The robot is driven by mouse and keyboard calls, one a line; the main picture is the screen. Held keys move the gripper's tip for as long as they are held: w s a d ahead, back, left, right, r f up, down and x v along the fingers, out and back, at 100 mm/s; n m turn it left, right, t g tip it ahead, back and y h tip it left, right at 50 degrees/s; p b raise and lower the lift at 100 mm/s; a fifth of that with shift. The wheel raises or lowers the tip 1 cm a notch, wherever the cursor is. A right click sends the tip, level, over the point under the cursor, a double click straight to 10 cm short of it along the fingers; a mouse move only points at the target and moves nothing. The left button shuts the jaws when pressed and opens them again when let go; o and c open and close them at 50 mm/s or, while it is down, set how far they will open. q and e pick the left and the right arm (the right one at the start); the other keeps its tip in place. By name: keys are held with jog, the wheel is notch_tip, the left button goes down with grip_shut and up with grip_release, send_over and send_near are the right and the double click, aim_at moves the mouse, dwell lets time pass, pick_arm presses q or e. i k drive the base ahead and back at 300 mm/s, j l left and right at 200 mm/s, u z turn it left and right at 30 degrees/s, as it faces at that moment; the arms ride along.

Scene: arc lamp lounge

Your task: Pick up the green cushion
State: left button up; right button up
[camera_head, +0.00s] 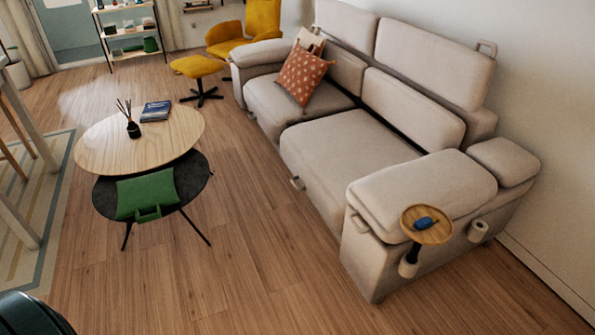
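The green cushion (152,190) lies on the low black round table (104,201), near that table's front. A loop-like green strap or handle (148,214) shows at its front edge. The light wooden oval tabletop (110,148) stands just behind and above the black one and overlaps part of it. Neither of my grippers shows in the head view.
A reed diffuser (133,129) and a blue book (156,111) are on the wooden tabletop. A beige sofa (345,147) with an orange patterned cushion (303,75) stands to the right. Wooden floor (235,240) between table and sofa is clear. A yellow footstool (197,67) stands behind.

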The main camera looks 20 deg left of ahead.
aim_at(136, 196)
jog(key=u, duration=1.85)
jog(key=i+j+z, duration=0.25)
jog(key=i, duration=0.45)
jog(key=i+j+z, duration=0.25)
jog(key=i+j, duration=0.15)
jog(key=i, duration=0.25)
jog(key=i+j+z, duration=0.25)
jog(key=i+j, duration=0.25)
jog(key=i, duration=0.1)
